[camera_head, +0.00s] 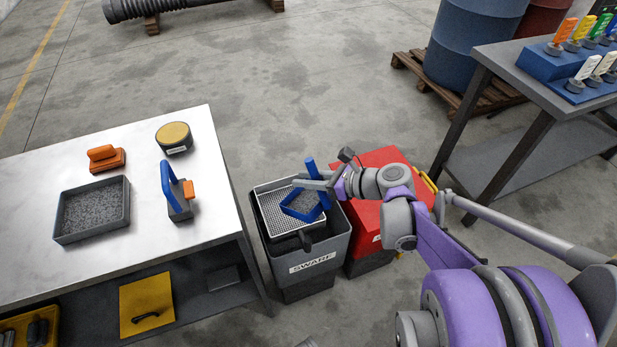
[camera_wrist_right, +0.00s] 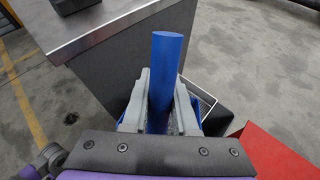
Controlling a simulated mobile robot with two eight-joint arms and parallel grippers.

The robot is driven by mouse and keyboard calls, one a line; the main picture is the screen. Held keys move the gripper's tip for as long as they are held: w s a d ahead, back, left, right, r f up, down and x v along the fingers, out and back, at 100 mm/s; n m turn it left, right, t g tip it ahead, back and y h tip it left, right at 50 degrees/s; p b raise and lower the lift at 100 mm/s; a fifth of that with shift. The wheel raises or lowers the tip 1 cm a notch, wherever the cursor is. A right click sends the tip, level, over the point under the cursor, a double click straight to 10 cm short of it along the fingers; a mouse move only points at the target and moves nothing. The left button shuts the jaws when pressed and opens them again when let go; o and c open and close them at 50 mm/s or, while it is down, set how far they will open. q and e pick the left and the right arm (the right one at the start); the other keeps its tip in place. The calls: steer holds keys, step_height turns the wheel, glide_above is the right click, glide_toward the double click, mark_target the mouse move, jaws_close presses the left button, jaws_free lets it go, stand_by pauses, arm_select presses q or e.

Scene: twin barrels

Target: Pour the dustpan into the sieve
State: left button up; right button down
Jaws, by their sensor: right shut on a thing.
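My right gripper (camera_head: 318,181) is shut on the upright handle of the blue dustpan (camera_head: 310,168). The handle also stands between the fingers in the right wrist view (camera_wrist_right: 168,60). The dustpan's blue rim surrounds a grey, speckled inside that looks like metal chips. The pan is over the right part of the sieve (camera_head: 268,208), a light-rimmed square mesh on top of the grey bin marked SWARF. The visible mesh looks bare. Whether pan and sieve touch, I cannot tell. My left gripper is not in view.
A red bin (camera_head: 375,160) stands right of the grey bin (camera_head: 318,255). The steel-topped bench (camera_head: 120,150) at left bears a tray of grey chips (camera_head: 92,210), an orange-handled block, a round tin and a blue-handled tool. A second bench and drums stand at upper right.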

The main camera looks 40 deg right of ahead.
steer(key=shift+w+a+f+m+g+h+p, duration=0.1)
steer(key=shift+w+a+g+h+p, duration=0.25)
steer(key=shift+w+g, duration=0.45)
steer(key=shift+w+a+f+m+g+h+p, duration=0.1)
steer(key=shift+w+g+h+p, duration=0.15)
steer(key=shift+w+g+p, duration=0.4)
steer(key=shift+w+a+f+m+g+h+p, duration=0.1)
steer(key=shift+w+a+g+h+p, duration=0.15)
steer(key=shift+w+g, duration=0.7)
steer(key=w+a+f+g+h, duration=0.1)
steer(key=w+f+g+h, duration=0.1)
steer(key=w+g, duration=0.2)
steer(key=w+a+f+m+g+h, duration=0.1)
steer(key=w+f+g, duration=0.2)
steer(key=w+g, duration=0.2)
steer(key=shift+w+a+g+h+p, duration=0.2)
steer(key=shift+a+g+h+p, duration=0.2)
steer(key=shift+g, duration=0.6)
stand_by(1.4)
steer(key=shift+r, duration=0.1)
stand_by(1.0)
step_height(320, 180, up, 2)
steer(key=t, duration=0.2)
steer(key=t+y, duration=0.1)
steer(key=t, duration=0.2)
steer(key=t+y, duration=0.1)
steer(key=t, duration=0.1)
steer(key=shift+r+n+t+y+b, duration=0.25)
steer(key=shift+n+t+b, duration=0.05)
